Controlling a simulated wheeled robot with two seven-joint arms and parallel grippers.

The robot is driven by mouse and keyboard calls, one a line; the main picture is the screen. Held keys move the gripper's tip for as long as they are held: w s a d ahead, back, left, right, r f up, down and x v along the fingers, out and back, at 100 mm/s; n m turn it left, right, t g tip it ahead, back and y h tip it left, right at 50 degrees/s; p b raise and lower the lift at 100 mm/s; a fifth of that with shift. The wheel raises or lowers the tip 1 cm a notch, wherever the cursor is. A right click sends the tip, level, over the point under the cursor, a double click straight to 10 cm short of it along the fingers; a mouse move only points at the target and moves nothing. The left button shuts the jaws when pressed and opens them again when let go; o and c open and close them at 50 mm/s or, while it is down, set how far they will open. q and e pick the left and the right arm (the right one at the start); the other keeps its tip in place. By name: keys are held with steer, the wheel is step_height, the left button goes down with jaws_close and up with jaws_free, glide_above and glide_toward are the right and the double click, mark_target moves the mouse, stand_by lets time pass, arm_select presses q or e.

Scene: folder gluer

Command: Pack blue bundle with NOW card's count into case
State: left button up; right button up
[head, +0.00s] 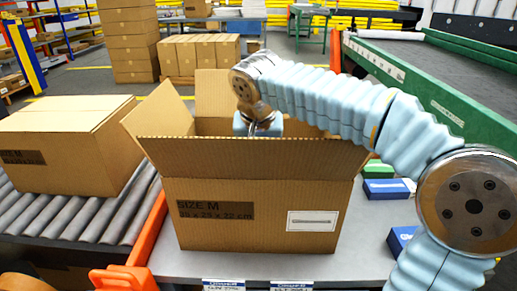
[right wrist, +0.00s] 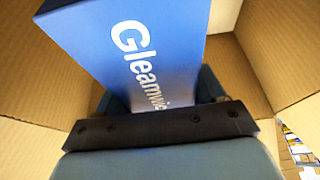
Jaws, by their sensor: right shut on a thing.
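The open case (head: 262,190) is a brown cardboard carton marked SIZE M, standing on the grey table with its flaps up. My right gripper (head: 258,128) reaches down into its opening from above. In the right wrist view that gripper (right wrist: 160,122) is shut on a blue bundle (right wrist: 130,45) with white "Gleamwi…" lettering, with cardboard walls around it. In the head view the case wall and the gripper hide the bundle. Whether it touches the case floor cannot be told. My left gripper is not in view. No NOW card can be made out.
Blue packs (head: 385,189) and a green pack (head: 378,170) lie right of the case, partly behind my right arm. A closed carton (head: 65,145) sits on the roller conveyor (head: 85,215) at left. An orange rail (head: 150,225) borders the table. A green-sided conveyor (head: 430,100) runs at right.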

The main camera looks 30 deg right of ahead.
steer(key=o, duration=1.4)
steer(key=shift+c, duration=0.2)
steer(key=p+v, duration=0.2)
steer(key=v, duration=1.1)
steer(key=shift+a+r, duration=0.2)
steer(key=shift+r, duration=0.1)
steer(key=shift+s, duration=0.15)
